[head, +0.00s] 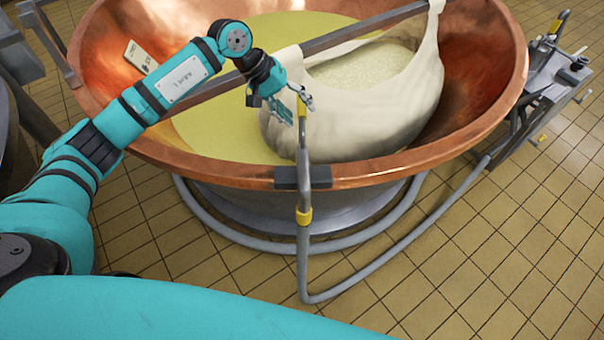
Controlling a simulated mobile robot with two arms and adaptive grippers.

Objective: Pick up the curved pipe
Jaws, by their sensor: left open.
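The curved pipe (304,236) is grey with yellow bands and stands upright at the near rim of the copper vat (225,174), at a dark block on the rim. Its upper end, with a yellow band, bends inward over the vat. Its lower end runs into a grey hose near the floor. My left gripper (297,110) is open at the pipe's upper end, over the vat. Its fingers appear close to the yellow band; I cannot tell whether they touch it or lie around it. My right gripper is not in view.
A pale cloth (398,98) full of curd hangs in the vat from a grey bar (350,31) across it. Yellow liquid (212,122) lies around the cloth. A metal machine (548,78) stands at the right. The tiled floor (500,250) is clear at lower right.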

